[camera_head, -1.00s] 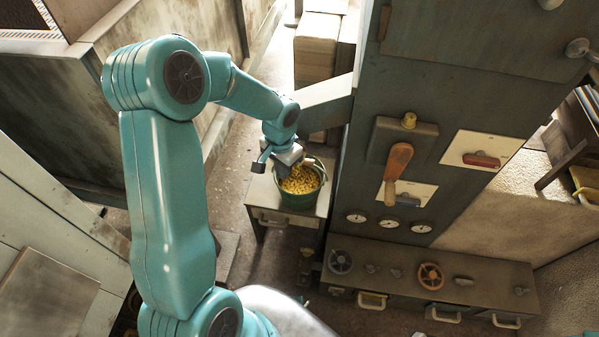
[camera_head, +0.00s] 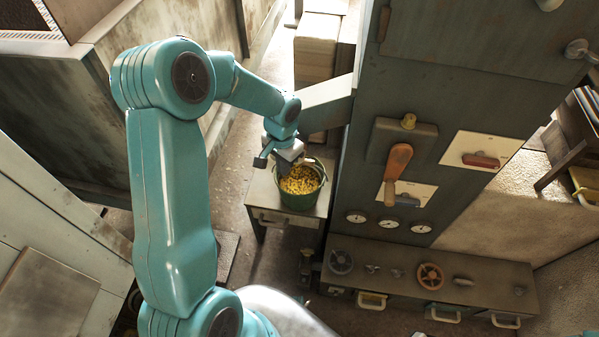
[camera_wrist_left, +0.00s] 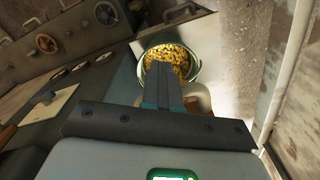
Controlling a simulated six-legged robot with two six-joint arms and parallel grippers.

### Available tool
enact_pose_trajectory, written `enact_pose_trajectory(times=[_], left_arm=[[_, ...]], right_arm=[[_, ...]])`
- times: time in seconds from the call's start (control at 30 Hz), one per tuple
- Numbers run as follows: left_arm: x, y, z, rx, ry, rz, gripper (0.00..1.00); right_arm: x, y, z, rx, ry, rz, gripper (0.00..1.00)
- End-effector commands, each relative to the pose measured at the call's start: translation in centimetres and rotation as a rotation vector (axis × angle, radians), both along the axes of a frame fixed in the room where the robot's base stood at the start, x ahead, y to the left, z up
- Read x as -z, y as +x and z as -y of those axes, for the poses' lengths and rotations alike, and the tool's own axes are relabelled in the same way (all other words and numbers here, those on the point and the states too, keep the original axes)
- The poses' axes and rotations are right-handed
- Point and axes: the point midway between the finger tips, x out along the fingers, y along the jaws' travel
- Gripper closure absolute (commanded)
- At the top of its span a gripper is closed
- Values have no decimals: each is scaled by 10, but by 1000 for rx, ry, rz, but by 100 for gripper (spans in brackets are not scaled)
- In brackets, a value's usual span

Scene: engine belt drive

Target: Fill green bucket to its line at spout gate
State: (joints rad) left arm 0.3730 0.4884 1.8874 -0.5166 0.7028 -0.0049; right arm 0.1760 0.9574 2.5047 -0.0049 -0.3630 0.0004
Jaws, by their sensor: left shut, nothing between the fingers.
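The green bucket (camera_head: 300,199) stands upright on a small stand beside the cabinet, holding many yellow pellets (camera_head: 300,180). The bucket's rim (camera_wrist_left: 196,62) and pellets (camera_wrist_left: 166,55) also show in the left wrist view. The grey spout (camera_head: 322,95) juts from the cabinet's left side above and behind the bucket; its gate is not clearly visible. My left gripper (camera_head: 284,164) is at the bucket's back left, by the rim; whether it touches is unclear. In the wrist view its fingers (camera_wrist_left: 167,80) are together and empty. The fill line is hidden. My right gripper is not seen.
The tall cabinet (camera_head: 450,85) carries an orange-handled lever (camera_head: 398,162), a red handle (camera_head: 482,160) and gauges (camera_head: 357,217). A low bench with handwheels (camera_head: 431,276) stands in front. The small stand (camera_head: 262,190) bears the bucket. Open floor (camera_head: 232,185) lies left of it.

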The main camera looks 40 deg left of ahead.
Motion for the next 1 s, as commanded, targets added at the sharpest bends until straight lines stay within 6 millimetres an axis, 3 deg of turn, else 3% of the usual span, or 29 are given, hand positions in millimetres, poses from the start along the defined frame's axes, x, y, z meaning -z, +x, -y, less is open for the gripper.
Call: enact_pose_trajectory(times=[0.3,0.57,1.0], left_arm=[[0,18,-10,0,1,2,100],[-2,21,-11,0,4,11,100],[-56,22,-12,1,6,15,100]], right_arm=[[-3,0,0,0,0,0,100],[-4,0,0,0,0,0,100],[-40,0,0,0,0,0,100]])
